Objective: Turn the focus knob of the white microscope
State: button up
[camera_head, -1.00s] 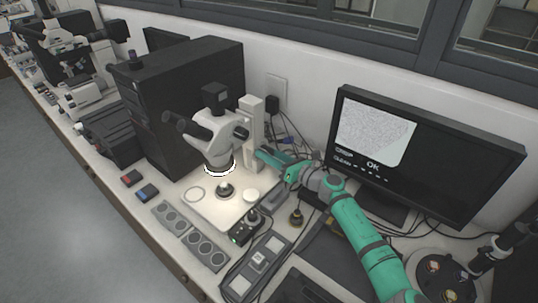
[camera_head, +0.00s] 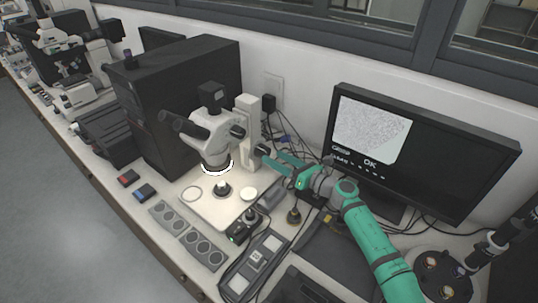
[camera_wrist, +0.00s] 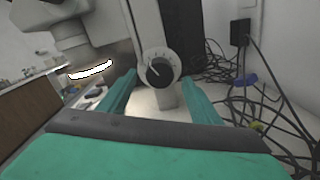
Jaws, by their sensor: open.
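The white microscope (camera_head: 247,150) stands on a pale lit base with its head tilted over the stage. Its focus knob (camera_wrist: 160,71), a dark round dial with a white pointer and a marked ring, faces me on the column in the wrist view. The pointer leans to the upper left. In the head view the knob (camera_head: 262,149) is a small dark shape at the column's right side. My gripper (camera_wrist: 158,92) is open and empty, its green fingers to the lower left and lower right of the knob. My gripper (camera_head: 271,160) also shows right of the column in the head view.
Black cables (camera_wrist: 262,105) hang against the wall to the right of the knob. Knob boxes and trays (camera_head: 188,235) fill the bench front.

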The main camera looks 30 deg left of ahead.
jog(key=shift+s+d, duration=0.15)
jog(key=shift+d, duration=1.25)
jog(key=shift+s+d, duration=0.15)
jog(key=shift+d, duration=1.2)
jog(key=shift+w, duration=0.1)
